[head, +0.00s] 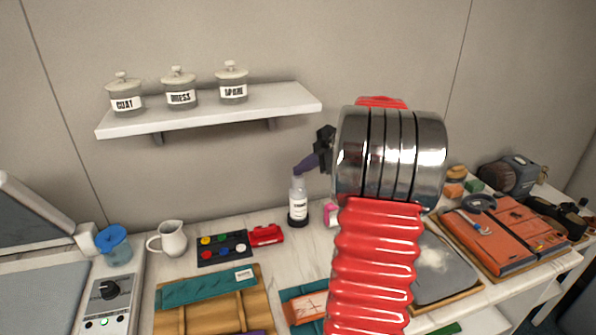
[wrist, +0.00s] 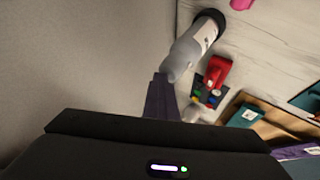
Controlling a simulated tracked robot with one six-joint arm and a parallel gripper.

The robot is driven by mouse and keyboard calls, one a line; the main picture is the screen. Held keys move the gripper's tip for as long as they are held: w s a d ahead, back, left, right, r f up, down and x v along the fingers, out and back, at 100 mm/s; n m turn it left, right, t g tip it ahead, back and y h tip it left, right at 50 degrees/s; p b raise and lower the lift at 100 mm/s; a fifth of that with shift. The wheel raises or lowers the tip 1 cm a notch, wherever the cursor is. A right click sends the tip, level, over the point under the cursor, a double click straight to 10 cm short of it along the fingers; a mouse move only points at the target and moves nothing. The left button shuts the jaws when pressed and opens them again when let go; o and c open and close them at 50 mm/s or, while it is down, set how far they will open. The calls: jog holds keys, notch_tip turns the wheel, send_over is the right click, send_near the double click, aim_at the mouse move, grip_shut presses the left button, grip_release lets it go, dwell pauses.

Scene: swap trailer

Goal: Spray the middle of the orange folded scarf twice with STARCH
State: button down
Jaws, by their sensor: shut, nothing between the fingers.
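A spray bottle (head: 298,198) with a clear-grey body, a white label and a dark base stands upright at the back of the counter, left of my arm. Its label is too small to read for sure. It also shows in the wrist view (wrist: 192,47). My gripper (head: 300,168) has purple fingers, shut and empty, with their tips close to the top of the bottle; I cannot tell whether they touch. The fingers show in the wrist view too (wrist: 160,90). A small orange folded cloth (head: 308,308) lies on teal cloth at the front, partly hidden by my arm.
A red stapler-like object (head: 266,235), a button panel (head: 222,248) and a white jug (head: 170,239) stand left of the bottle. A shelf (head: 210,116) with labelled jars hangs above.

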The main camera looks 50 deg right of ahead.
aim_at(302, 177)
jog(key=shift+s+a+f, duration=0.1)
jog(key=shift+s+f, duration=0.05)
jog(key=shift+f, duration=0.7)
jog(key=shift+r, duration=0.3)
dwell(0.3)
jog(key=shift+r, duration=3.3)
